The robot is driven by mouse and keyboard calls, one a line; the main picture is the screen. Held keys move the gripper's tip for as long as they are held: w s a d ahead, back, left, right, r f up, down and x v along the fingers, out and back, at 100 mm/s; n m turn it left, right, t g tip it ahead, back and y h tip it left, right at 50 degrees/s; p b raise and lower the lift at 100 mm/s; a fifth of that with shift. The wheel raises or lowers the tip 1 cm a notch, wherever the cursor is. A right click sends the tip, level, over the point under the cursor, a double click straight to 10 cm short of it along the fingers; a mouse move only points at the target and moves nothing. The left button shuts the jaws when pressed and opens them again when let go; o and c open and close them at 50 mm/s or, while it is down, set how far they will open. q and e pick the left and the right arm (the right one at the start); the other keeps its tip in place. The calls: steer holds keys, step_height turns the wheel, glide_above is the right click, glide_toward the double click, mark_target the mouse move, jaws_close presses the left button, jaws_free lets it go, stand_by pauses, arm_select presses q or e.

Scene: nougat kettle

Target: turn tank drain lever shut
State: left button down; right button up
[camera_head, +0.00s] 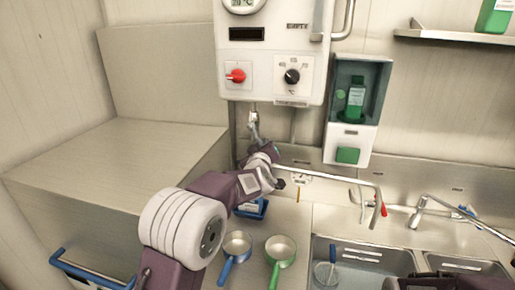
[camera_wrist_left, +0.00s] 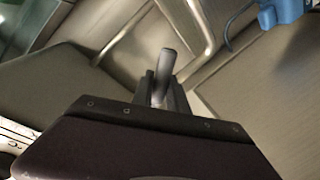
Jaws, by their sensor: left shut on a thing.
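The white tank (camera_head: 268,55) hangs on the back wall, with a red knob (camera_head: 236,76) and a black dial (camera_head: 292,76) on its front. A metal drain fitting (camera_head: 253,118) comes out below it. My left arm reaches up to the area under the tank. My left gripper (camera_wrist_left: 163,92) is shut on a grey, round-ended lever (camera_wrist_left: 167,62), which stands up between its fingers in the left wrist view. In the head view the wrist hides most of the lever and the fingertips. My right gripper does not show.
A thin pipe (camera_head: 335,178) runs right from near my left wrist toward the sinks. A blue-handled pan (camera_head: 237,243) and a green-handled pan (camera_head: 281,247) lie on the counter. A soap dispenser (camera_head: 350,146) hangs right of the tank. A steel block (camera_head: 110,155) fills the left.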

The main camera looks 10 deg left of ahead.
arm_select(q)
steer(key=d+r+n, duration=0.1)
steer(key=n, duration=0.1)
steer(key=d+r+n, duration=0.1)
steer(key=n, duration=0.1)
steer(key=shift+r+h+p, duration=0.25)
steer(key=shift+h+p, duration=0.1)
steer(key=shift+h, duration=0.05)
steer(key=r+n, duration=0.1)
steer(key=r+n+h, duration=0.1)
steer(key=shift+d+n+g, duration=0.3)
steer(key=shift+d+n, duration=0.1)
steer(key=shift+d+r+n+h, duration=0.1)
steer(key=shift+r+n+h, duration=0.3)
steer(key=shift+r+n, duration=0.6)
steer(key=c, duration=1.3)
jaws_free()
steer(key=shift+f, duration=0.1)
steer(key=shift+s, duration=0.1)
steer(key=s+r, duration=0.1)
steer(key=s, duration=0.8)
steer(key=shift+r+b, duration=0.35)
